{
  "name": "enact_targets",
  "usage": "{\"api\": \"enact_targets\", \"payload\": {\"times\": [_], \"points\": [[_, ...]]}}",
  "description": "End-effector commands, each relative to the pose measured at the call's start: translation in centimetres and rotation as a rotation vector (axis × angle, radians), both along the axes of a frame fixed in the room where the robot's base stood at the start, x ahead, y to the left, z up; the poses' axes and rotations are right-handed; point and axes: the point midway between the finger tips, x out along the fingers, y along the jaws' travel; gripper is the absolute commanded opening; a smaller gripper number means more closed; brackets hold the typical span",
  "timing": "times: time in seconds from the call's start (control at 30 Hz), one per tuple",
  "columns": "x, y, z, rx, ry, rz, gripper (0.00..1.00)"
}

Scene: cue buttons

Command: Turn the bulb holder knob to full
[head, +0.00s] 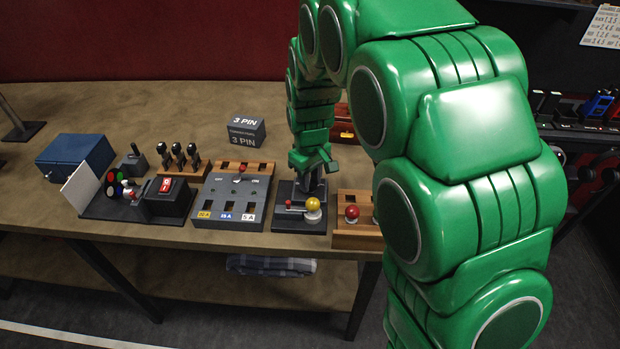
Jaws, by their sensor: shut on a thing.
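The bulb holder is a dark flat base (298,224) near the table's front edge. A yellow bulb (313,204) stands on it, with a small red-tipped part (289,204) to its left. A dark upright knob (312,184) rises at the back of the base. My green gripper (314,168) points down over this knob and is shut on it. The fingers hide the knob's top, so its setting cannot be read.
A grey panel with 20 A, 15 A and 5 A labels (256,203) stands close on the left. A wooden block with a red ball (345,240) is close on the right, partly behind my arm. A 3 PIN box (246,131) stands behind. Bare table lies at the back left.

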Motion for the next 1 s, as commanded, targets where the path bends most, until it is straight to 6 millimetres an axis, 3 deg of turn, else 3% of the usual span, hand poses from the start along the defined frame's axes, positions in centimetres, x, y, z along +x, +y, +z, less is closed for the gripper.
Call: {"api": "enact_targets", "payload": {"times": [1.0], "points": [[0.13,0.05,0.09,0.002,-0.004,-0.923,0.01]]}}
